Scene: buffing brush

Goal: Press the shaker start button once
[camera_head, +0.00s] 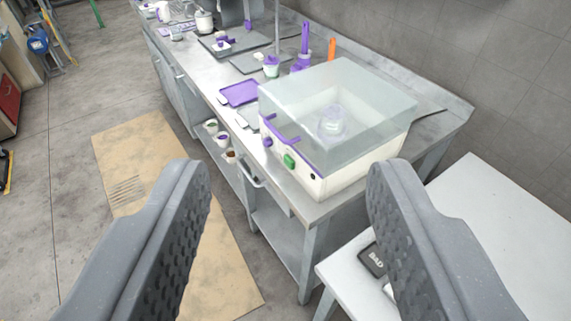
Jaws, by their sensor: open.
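The shaker (335,178) is a white box with a clear lid (375,105), standing near the front end of the metal bench. A clear round vessel (332,122) shows inside it through the lid. A green button (289,161) is on the shaker's front face, left of a small dark round spot (312,177). A purple handle (280,131) runs along the lid's lower front edge. My gripper (285,185) is open and empty, its two grey fingers wide apart in the foreground. The shaker is beyond the fingers, and the button shows in the gap between them.
The metal bench (222,75) holds trays, a purple tray (240,93) and several containers farther back. A white table (500,235) with a dark item marked BAD (373,260) is at right. A tan mat (150,165) lies on the open floor at left.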

